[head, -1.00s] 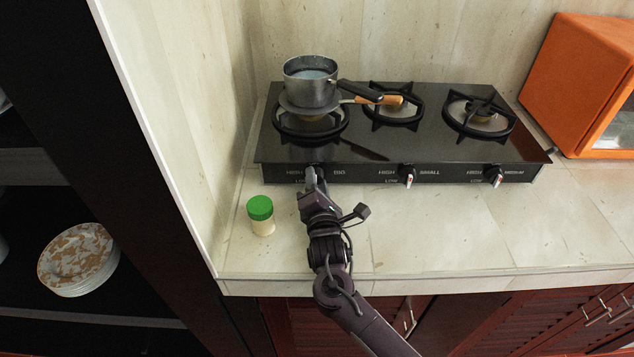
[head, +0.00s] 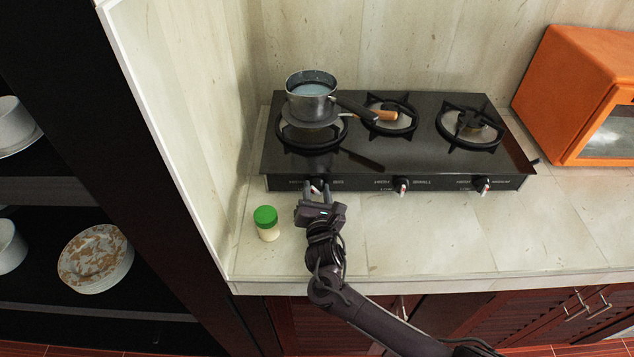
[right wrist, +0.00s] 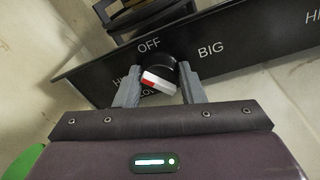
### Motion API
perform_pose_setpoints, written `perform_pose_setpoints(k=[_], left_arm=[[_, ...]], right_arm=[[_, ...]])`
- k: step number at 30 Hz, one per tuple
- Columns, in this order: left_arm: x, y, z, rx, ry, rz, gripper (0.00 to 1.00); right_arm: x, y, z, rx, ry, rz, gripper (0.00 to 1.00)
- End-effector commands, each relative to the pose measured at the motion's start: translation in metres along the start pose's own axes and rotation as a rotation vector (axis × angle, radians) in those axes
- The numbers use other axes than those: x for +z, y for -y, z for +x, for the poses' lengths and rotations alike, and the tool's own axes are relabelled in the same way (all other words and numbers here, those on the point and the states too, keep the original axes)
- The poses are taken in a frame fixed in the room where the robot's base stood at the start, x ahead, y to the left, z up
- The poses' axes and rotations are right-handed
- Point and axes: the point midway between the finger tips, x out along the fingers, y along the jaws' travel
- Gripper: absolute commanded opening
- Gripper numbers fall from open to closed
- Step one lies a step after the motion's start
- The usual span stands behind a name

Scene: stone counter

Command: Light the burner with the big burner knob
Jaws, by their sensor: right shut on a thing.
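The big burner knob (head: 318,186) is on the left of the stove's front panel. In the right wrist view the knob (right wrist: 158,76) is a black round with a white and red bar, which lies tilted, near the words OFF and BIG. My right gripper (head: 317,191) is shut on it, with one grey finger on each side in the right wrist view (right wrist: 158,87). The big burner (head: 286,139) is at the stove's left, under a metal saucepan (head: 310,105) with pale liquid. I see no flame there. My left gripper is not in view.
The small knob (head: 401,187) and medium knob (head: 481,185) are to the right on the panel. A green-capped jar (head: 266,223) stands on the counter left of my right gripper. A wall is close on the left. An orange microwave (head: 575,95) stands right. The counter's right front is clear.

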Motion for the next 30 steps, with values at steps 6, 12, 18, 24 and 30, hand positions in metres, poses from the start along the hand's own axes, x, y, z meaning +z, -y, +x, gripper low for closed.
perform_pose_setpoints(k=[6, 12, 18, 24, 30], left_arm=[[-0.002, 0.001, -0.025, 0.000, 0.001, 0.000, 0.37], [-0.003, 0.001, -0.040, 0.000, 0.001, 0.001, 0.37], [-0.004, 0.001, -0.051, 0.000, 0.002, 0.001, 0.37], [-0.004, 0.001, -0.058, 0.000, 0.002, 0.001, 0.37], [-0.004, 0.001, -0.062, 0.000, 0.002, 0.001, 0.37]], right_arm=[[0.004, -0.002, 0.000, -0.019, -0.014, -0.209, 0.13], [0.003, -0.003, 0.000, -0.037, -0.025, -0.399, 0.13], [0.002, -0.004, 0.000, -0.053, -0.036, -0.578, 0.13], [0.001, -0.004, 0.000, -0.066, -0.045, -0.730, 0.13], [0.000, -0.005, 0.000, -0.076, -0.052, -0.838, 0.13]])
